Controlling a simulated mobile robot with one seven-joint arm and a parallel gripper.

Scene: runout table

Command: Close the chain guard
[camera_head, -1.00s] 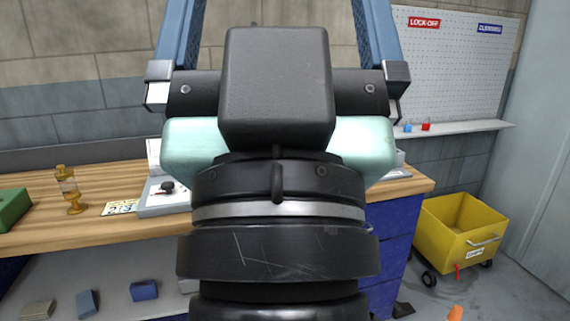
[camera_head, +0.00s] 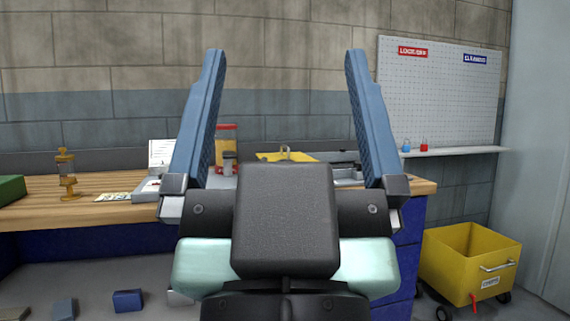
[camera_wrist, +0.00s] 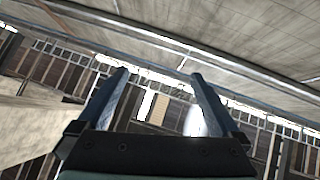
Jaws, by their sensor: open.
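My gripper (camera_head: 287,60) stands upright in the middle of the head view, its two blue fingers wide apart with nothing between them. The fingers also show in the wrist view (camera_wrist: 160,74), which looks up towards the wall and ceiling area. No chain guard can be clearly made out. A flat yellow part (camera_head: 285,156) with a small fitting on top lies on the bench behind the gripper. I cannot tell whether it is the guard. My gripper hides much of the bench there.
The wooden bench (camera_head: 100,211) carries a brass oiler (camera_head: 66,175), a green box (camera_head: 10,190) and a red-and-yellow container (camera_head: 227,140). A yellow wheeled bin (camera_head: 455,262) stands on the floor at right. A pegboard (camera_head: 440,95) with padlocks below it hangs on the wall.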

